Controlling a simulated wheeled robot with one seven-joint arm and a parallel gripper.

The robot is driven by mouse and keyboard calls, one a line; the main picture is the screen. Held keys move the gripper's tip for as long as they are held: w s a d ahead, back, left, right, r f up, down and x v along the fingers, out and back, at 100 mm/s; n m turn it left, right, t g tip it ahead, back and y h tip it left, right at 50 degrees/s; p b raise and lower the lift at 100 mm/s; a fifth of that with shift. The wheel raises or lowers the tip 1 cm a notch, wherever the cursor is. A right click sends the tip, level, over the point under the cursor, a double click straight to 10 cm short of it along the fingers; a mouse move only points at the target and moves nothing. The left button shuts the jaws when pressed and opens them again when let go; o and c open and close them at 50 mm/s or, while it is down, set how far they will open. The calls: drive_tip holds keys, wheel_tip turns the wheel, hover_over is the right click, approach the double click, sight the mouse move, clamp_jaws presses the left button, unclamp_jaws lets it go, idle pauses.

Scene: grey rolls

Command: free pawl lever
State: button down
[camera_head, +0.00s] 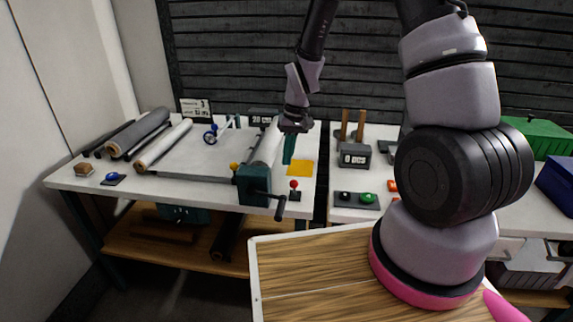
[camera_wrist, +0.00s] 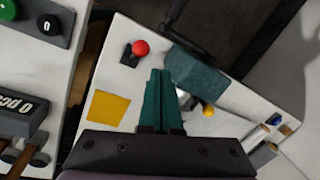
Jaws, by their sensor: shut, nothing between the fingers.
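A teal winder housing (camera_head: 254,186) with a black crank (camera_head: 279,208) stands at the front edge of the left table; the housing also shows in the wrist view (camera_wrist: 198,73). A small lever with a red ball knob (camera_head: 294,184) stands on a dark base right of it, also in the wrist view (camera_wrist: 140,47). A yellow knob (camera_head: 234,166) sits at the housing's other side, also in the wrist view (camera_wrist: 208,110). I cannot tell which knob belongs to the pawl lever. My gripper (camera_head: 288,162) points down above the table behind the red knob, its teal fingers (camera_wrist: 160,72) shut and empty.
A yellow square (camera_head: 301,167) lies flat beside the housing. A grey roll (camera_head: 268,143) runs back from the housing. Several rolls lie at the left of the table. A panel with black and green buttons (camera_head: 355,199) and a counter box (camera_head: 355,156) stand on the right table.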

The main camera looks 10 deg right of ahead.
drive_tip(key=shift+s+r, duration=0.5)
drive_tip(key=shift+r, duration=0.2)
drive_tip(key=shift+s+r, duration=0.5)
drive_tip(key=shift+r, duration=0.15)
drive_tip(key=s+d+r+m+t, duration=0.1)
drive_tip(key=d+r+t, duration=0.15)
drive_tip(key=r, duration=0.65)
drive_tip(key=s+d+r+m+t, duration=0.1)
drive_tip(key=d+r, duration=0.2)
drive_tip(key=r, duration=0.5)
drive_tip(key=s+d+r+m+t, duration=0.1)
drive_tip(key=s+d+r+t, duration=0.1)
drive_tip(key=s+r, duration=0.4)
drive_tip(key=s+d+r+m+t, duration=0.2)
drive_tip(key=s+d+r, duration=0.2)
drive_tip(key=s+r, duration=0.3)
drive_tip(key=shift+d+r, duration=0.2)
drive_tip(key=shift+r, duration=0.75)
